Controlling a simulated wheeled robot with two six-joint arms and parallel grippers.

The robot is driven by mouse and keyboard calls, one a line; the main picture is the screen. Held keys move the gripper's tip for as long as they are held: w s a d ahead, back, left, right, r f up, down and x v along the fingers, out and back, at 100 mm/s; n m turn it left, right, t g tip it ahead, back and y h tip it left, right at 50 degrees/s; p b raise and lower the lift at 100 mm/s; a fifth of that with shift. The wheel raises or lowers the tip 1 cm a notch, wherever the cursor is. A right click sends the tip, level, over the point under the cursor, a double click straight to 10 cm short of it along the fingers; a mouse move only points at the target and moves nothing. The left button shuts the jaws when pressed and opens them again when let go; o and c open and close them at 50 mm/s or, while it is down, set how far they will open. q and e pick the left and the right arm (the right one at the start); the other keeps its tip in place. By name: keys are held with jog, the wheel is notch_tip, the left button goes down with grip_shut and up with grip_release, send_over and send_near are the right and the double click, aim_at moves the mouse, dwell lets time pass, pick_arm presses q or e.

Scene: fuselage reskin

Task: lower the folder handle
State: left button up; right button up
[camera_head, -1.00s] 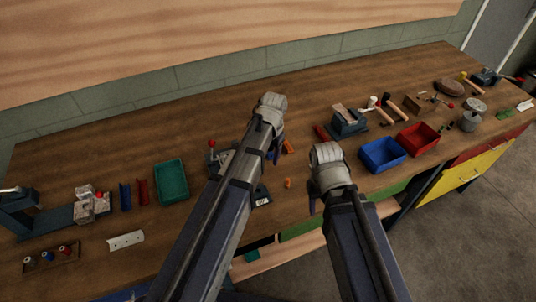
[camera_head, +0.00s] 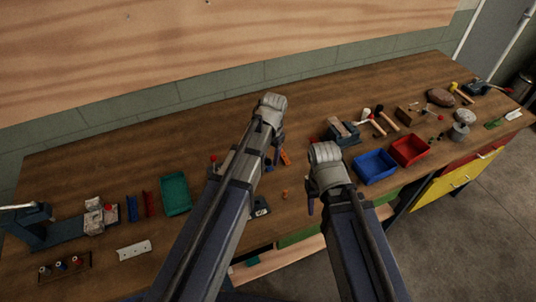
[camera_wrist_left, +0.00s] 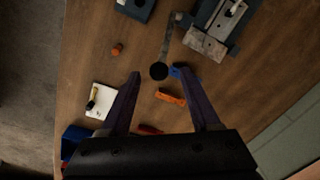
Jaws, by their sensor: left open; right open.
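In the left wrist view, a grey bar with a round black knob (camera_wrist_left: 159,71), which looks like the folder handle, reaches from a blue-and-grey bench device (camera_wrist_left: 207,45). The knob appears between the fingertips of my open left gripper (camera_wrist_left: 161,74); I cannot tell whether they touch it. In the head view my left gripper (camera_head: 275,158) points down over the bench, and my left arm hides most of the device. My right gripper (camera_head: 311,203) hangs near the bench's front edge; its fingers are mostly hidden behind its wrist.
Orange pieces lie near my left gripper, one (camera_wrist_left: 171,97) just past the knob. A green tray (camera_head: 175,193) lies to the left. Blue (camera_head: 375,166) and red (camera_head: 410,151) bins stand right of my right arm. A vise-like tool (camera_head: 342,132) is behind them.

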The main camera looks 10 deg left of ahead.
pick_arm(q)
jog(key=shift+c, duration=0.2)
